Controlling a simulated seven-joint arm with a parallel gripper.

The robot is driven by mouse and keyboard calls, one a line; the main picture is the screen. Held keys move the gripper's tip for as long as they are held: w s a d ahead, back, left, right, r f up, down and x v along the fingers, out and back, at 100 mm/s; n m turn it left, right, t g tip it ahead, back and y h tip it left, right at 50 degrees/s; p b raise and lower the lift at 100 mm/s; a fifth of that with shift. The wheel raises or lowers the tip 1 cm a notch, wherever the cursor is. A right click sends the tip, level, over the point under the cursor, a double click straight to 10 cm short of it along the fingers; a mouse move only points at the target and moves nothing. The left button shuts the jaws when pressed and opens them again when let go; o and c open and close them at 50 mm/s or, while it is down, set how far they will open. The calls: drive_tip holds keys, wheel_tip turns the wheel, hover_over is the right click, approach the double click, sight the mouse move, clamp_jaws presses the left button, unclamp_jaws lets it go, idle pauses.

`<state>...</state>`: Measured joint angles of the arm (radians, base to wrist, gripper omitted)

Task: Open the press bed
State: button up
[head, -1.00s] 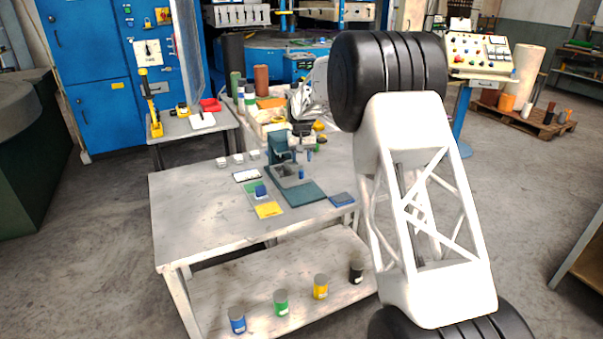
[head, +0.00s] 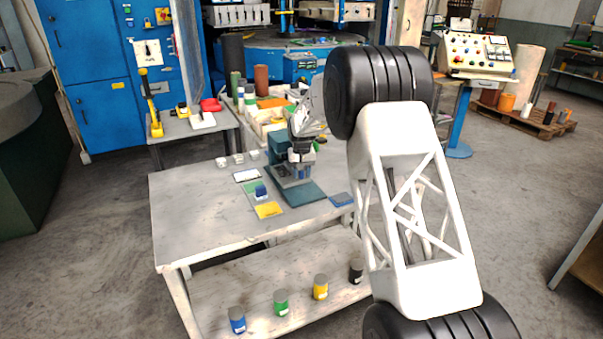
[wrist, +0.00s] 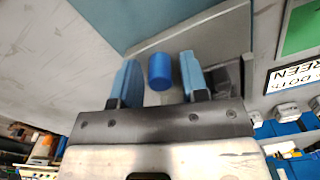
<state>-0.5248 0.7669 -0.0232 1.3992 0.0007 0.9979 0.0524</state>
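The small teal press (head: 280,148) stands on the table, on a teal base plate (head: 308,194). In the wrist view its grey bed (wrist: 207,38) shows beyond my fingers, with the teal base plate (wrist: 125,18) beside it. A blue cylindrical knob (wrist: 160,70) stands between the two blue fingers of my gripper (wrist: 160,82). The gripper is open, with a gap on each side of the knob. In the head view my gripper (head: 302,172) is down at the front of the press and hides part of the bed.
The table (head: 200,215) is clear at its left. Several paint cans (head: 281,303) stand on the lower shelf. A crowded second table lies behind.

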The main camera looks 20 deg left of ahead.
clamp_jaws()
drive_tip(key=shift+s+d, duration=4.1)
drive_tip(key=shift+d, duration=0.05)
drive_tip(key=shift+o, duration=1)
unclamp_jaws()
wheel_tip(320, 180, up, 8)
drive_tip(key=shift+f, duration=0.1)
